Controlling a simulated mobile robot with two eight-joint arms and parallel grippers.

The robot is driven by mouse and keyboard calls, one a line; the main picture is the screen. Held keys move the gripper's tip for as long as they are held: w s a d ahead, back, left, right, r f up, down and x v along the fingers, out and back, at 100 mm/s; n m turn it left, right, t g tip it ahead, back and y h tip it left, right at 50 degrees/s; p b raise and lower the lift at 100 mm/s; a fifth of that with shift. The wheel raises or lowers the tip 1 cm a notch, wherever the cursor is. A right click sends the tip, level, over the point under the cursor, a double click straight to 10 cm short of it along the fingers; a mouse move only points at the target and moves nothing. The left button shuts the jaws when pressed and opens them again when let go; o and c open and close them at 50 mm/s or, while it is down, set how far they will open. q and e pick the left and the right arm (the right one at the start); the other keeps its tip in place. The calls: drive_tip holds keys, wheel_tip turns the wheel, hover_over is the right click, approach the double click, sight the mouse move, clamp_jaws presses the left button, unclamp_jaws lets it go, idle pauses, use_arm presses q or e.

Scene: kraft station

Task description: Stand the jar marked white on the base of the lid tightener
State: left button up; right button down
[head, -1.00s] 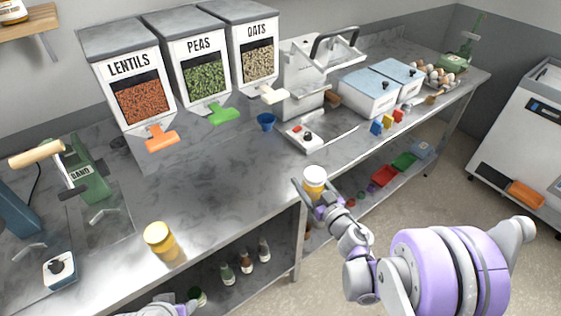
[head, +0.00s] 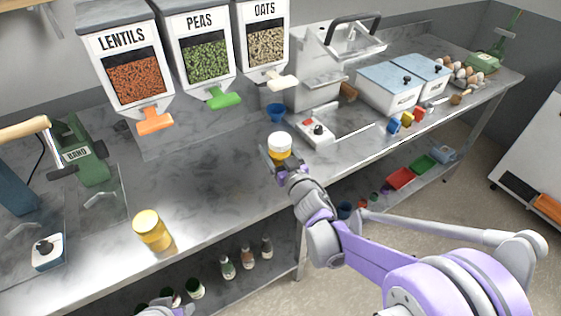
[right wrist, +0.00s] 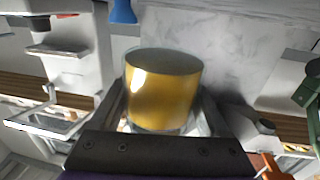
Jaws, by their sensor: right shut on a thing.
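A jar with a white lid and yellow contents (head: 279,146) is in my right gripper (head: 273,158), above the bench near its front edge. In the right wrist view the jar (right wrist: 163,90) sits between the two fingers. I see no readable marking on it. A pale machine with a column (head: 318,65) and a low base with a red button and black knob (head: 316,130) stands right of the jar; it looks like the lid tightener. The jar is apart from that base. My left gripper (head: 168,311) is at the bottom edge, mostly cut off.
Lentils, peas and oats dispensers (head: 207,55) line the back. The green band device (head: 85,160) is left. The middle bench is clear.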

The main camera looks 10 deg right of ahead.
sight(277, 160)
drive_tip(key=shift+f, duration=2.2)
drive_tip(key=shift+f+b, duration=0.2)
drive_tip(key=shift+b, duration=0.2)
unclamp_jaws()
drive_tip(key=shift+r, duration=0.1)
